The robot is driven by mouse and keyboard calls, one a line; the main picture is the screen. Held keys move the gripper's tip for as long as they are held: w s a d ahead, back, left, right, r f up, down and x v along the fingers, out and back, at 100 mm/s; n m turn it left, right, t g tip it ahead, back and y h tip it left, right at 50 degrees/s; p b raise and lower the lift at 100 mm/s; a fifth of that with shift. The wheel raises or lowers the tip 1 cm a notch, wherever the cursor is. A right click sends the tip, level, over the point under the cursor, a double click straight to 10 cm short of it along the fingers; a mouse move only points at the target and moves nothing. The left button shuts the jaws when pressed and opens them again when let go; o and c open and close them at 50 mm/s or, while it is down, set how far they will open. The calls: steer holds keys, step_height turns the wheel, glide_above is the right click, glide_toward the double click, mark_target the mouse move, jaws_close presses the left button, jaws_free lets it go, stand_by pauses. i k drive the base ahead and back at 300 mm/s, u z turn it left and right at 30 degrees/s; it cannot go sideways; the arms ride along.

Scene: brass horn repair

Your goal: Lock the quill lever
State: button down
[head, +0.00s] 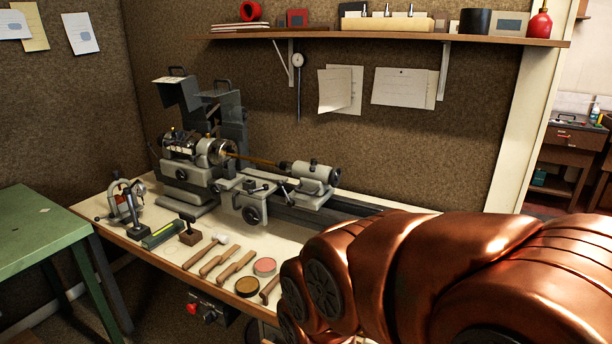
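A small grey lathe stands on the workbench (175,248). Its tailstock (318,178) is at the right end of the bed, with the quill (285,166) pointing left toward a thin brass-coloured rod (252,159). A small dark piece (313,162) sits on top of the tailstock; I cannot tell whether it is the quill lever or how it is set. My copper-coloured arm fills the lower right of the head view and hides the right part of the bench. My gripper is not in view.
Wooden-handled tools (235,265), a pink tin (265,266) and a brown tin (247,287) lie along the bench front. A small vise-like fixture (124,201) stands at the left end. A shelf (380,36) runs above. A green table (35,232) stands at left.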

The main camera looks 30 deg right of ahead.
mark_target(314, 162)
steer(key=z, duration=0.65)
steer(key=k, duration=0.15)
steer(key=u, duration=1.75)
steer(key=i, duration=1)
steer(key=z, duration=0.25)
